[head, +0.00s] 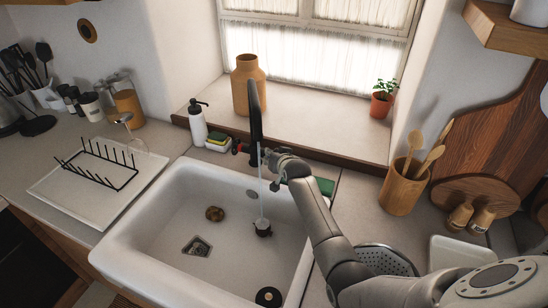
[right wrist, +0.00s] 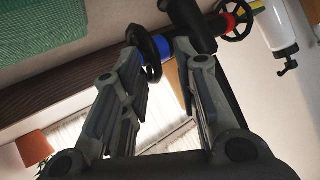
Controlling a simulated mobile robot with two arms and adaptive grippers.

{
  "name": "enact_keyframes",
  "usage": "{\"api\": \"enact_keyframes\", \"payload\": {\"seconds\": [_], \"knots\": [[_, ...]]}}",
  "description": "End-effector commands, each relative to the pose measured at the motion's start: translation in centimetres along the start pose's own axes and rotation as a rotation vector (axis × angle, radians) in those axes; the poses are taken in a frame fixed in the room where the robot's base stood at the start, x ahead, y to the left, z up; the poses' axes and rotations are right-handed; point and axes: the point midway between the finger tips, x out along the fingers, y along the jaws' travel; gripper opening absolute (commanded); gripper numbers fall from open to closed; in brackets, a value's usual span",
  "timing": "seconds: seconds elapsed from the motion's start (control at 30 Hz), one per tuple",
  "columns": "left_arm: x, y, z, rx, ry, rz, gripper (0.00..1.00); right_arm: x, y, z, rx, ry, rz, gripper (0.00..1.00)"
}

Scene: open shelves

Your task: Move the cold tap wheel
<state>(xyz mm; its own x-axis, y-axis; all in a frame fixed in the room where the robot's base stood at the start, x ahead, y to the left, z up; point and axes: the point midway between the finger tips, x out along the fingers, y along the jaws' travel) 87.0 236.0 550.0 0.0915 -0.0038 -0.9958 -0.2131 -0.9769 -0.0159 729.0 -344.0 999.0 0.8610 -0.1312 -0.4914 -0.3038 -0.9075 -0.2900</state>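The black tap (head: 255,112) stands behind the white sink, with a thin stream of water falling from it. The cold tap wheel (right wrist: 160,47), a black wheel with a blue collar, shows in the right wrist view. My right gripper (right wrist: 160,52) is open, its two fingertips on either side of the wheel, the left one close to its rim. I cannot tell if it touches. In the head view my right gripper (head: 272,164) is just right of the tap and hides the cold wheel. My left gripper is not in view.
The hot side, with a red collar (head: 236,146), is left of the tap. A soap bottle (head: 197,121) and sponges (head: 218,142) stand behind the sink. A green pad (head: 325,186) lies right of the gripper. A utensil pot (head: 403,187) stands on the right counter.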

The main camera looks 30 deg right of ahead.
Motion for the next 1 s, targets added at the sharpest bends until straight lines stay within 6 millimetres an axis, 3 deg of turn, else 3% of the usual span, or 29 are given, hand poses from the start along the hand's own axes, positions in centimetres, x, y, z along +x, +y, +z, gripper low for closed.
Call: {"api": "enact_keyframes", "payload": {"seconds": [0.37,1.0], "knots": [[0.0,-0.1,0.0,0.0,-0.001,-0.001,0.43,-1.5,0.1,0.1,0.001,-0.001,0.001,0.29],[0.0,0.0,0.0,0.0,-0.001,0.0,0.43,-10.6,0.0,0.1,0.0,-0.001,0.0,0.29]]}}
